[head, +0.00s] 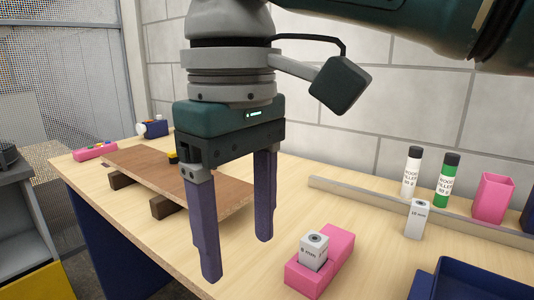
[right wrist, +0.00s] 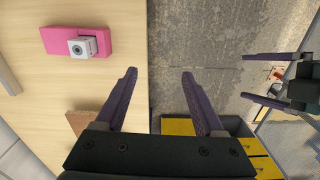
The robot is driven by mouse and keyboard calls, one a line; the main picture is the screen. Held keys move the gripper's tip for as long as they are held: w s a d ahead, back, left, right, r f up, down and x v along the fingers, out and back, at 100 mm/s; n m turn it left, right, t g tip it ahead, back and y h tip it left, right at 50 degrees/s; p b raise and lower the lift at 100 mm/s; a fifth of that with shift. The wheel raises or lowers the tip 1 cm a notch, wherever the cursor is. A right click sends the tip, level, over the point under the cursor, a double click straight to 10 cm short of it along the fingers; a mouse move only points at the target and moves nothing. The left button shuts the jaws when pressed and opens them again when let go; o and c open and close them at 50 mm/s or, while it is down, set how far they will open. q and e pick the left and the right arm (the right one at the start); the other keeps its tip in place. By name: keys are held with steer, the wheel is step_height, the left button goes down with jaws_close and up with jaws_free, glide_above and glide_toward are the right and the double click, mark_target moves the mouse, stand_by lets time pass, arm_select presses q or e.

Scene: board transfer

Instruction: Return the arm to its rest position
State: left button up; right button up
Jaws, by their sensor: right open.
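My right gripper (head: 238,258) hangs in the middle of the head view, fingers pointing down and apart with nothing between them. In the right wrist view the right gripper (right wrist: 159,74) is also open and empty, its fingers over the table's edge and the floor. My left gripper (right wrist: 246,76) shows at the right of that view, its two fingers apart and empty, clear of the table. A brown board (head: 133,161) lies on dark wooden blocks (head: 163,207) on the table, partly hidden behind my right gripper. A corner of the board (right wrist: 80,122) shows in the wrist view.
A pink holder (head: 335,262) with a white box (head: 313,252) stands right of my gripper. A blue tray (head: 470,285) is at the front right. Bottles (head: 447,180), a white box (head: 417,219) and a pink cup (head: 493,197) stand near a ledge (head: 350,188) by the wall.

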steer(key=s+a+f+m+y, duration=0.1)
steer(key=s+a+f+y, duration=0.1)
steer(key=s+f+y, duration=0.5)
arm_select(q)
steer(key=s+n+g, duration=0.2)
steer(key=s+n, duration=0.2)
arm_select(e)
steer(key=s+d+f+m+t+h, duration=0.2)
steer(key=s+d+f+m+h, duration=0.3)
steer(key=d, duration=0.6)
steer(key=s+d+f+m+t+h, duration=0.1)
steer(key=s+d+m+t, duration=0.1)
steer(key=s+d, duration=0.7)
arm_select(q)
step_height(320, 180, up, 48)
steer(key=p, duration=4.8)
steer(key=shift+s+d+h, duration=0.15)
steer(key=shift+d+h, duration=0.2)
steer(key=shift+h, duration=0.05)
arm_select(e)
step_height(320, 180, up, 49)
steer(key=w+d, duration=0.2)
steer(key=shift+d+f+h, duration=0.2)
steer(key=shift+d+h, duration=0.2)
